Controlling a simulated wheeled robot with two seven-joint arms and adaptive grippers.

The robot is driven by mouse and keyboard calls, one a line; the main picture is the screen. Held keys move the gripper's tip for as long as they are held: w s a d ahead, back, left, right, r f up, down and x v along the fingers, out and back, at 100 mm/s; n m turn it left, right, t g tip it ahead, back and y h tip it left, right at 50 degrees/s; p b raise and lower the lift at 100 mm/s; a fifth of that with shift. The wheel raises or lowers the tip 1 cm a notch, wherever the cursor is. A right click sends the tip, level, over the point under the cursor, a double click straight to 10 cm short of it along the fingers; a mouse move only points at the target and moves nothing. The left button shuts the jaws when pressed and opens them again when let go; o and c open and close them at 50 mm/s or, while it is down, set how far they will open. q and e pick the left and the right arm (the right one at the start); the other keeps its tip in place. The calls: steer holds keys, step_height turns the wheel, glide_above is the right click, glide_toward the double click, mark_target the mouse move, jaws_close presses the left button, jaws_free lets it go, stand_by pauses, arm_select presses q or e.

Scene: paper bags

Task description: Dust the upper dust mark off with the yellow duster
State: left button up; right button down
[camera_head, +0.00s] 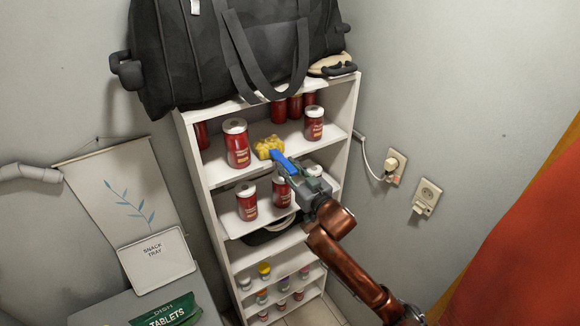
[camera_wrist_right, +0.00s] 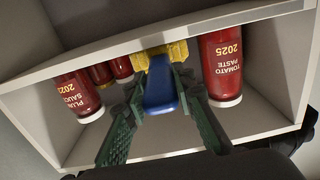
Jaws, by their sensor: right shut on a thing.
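My right gripper (camera_head: 296,177) is shut on the blue handle of the yellow duster (camera_head: 268,147). The duster's yellow head is at the top shelf of the white shelf unit, between two red jars. In the right wrist view the duster's blue handle (camera_wrist_right: 160,92) lies between the green fingers, with the yellow head (camera_wrist_right: 163,55) beyond it. I cannot tell whether the head touches the shelf. I can make out no dust mark in either view; the duster or jars may hide it. My left gripper is not in view.
A large red jar (camera_head: 236,144) stands left of the duster head, a smaller jar (camera_head: 313,124) right of it, and more behind. More jars (camera_head: 247,203) fill the shelf below. A black bag (camera_head: 220,45) lies on top. The white shelf unit (camera_head: 196,165) has narrow side walls.

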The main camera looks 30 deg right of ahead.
steer(key=shift+d, duration=4)
steer(key=shift+a, duration=4.1)
steer(key=shift+w+d+f, duration=0.15)
steer(key=shift+d, duration=2.05)
steer(key=d, duration=0.4)
steer(key=shift+w, duration=0.1)
steer(key=shift+a+r, duration=0.1)
steer(key=shift+r, duration=0.1)
